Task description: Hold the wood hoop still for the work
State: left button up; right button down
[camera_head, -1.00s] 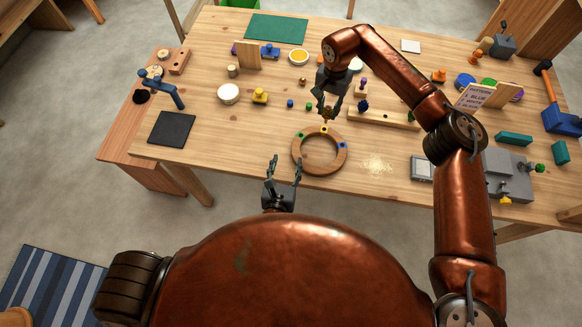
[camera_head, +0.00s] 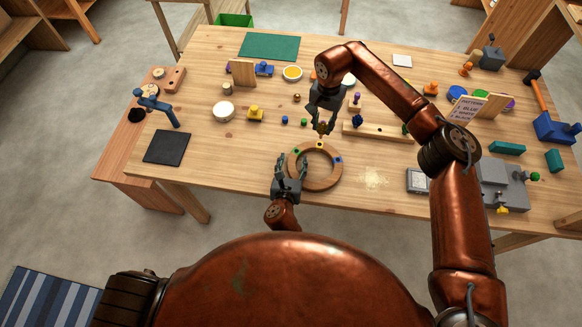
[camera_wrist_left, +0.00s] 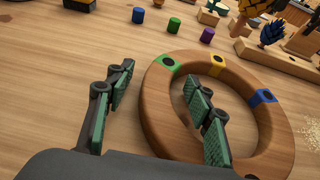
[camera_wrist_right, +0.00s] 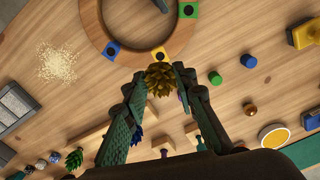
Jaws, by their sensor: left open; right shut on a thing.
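The wood hoop (camera_head: 338,174) lies flat on the table, with green, yellow and blue marked sockets on its far side. My left gripper (camera_head: 291,162) is open at the hoop's left side. In the left wrist view, its fingers are either side of the hoop's left rim (camera_wrist_left: 154,115), one outside and one over the opening. I see no clear contact with the rim. My right gripper (camera_head: 321,129) is shut on a golden pine cone piece (camera_wrist_right: 160,80) and holds it just beyond the yellow socket (camera_wrist_right: 158,55). Whether the piece touches the hoop is unclear.
Pale shavings (camera_head: 373,178) lie right of the hoop. Small blue (camera_head: 284,120) and green (camera_head: 304,122) pegs stand behind it. A wooden rail (camera_head: 380,133) is at the back right. A grey device (camera_head: 418,180) is farther right.

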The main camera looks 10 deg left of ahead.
pick_arm(q)
jog(key=shift+w, duration=0.2)
jog(key=shift+c, duration=0.5)
jog(key=shift+f, duration=0.15)
grip_shut()
jog(key=c, duration=0.6)
grip_release()
grip_shut()
jog(key=shift+s+f, duration=0.1)
